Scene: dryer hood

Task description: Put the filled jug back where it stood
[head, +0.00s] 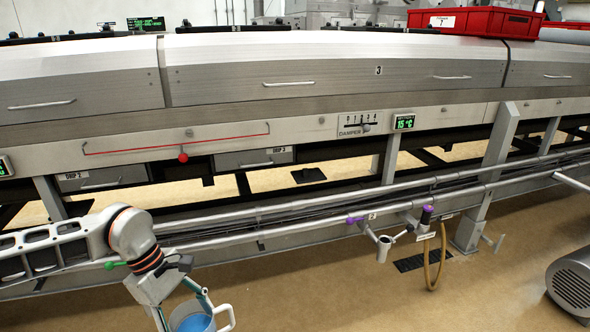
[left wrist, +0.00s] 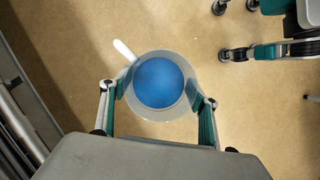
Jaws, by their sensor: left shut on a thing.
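The jug (head: 196,318) is pale grey with a white handle and holds blue liquid. It is at the bottom of the head view, cut off by the frame's lower edge. My left gripper (head: 184,306) is shut on the jug, one finger on each side. In the left wrist view the jug (left wrist: 160,107) is seen from above, with a round blue surface inside its rim and its handle to the upper left. The left gripper (left wrist: 157,98) spans its body there, and bare floor lies under it. My right gripper is in neither view.
A long metal dryer hood (head: 330,75) runs across the head view. Below it are pipe rails (head: 300,215), a purple-handled valve (head: 385,240) and a hanging hose (head: 437,262). A grey motor (head: 573,285) stands at the right. The floor (head: 330,300) in front is clear.

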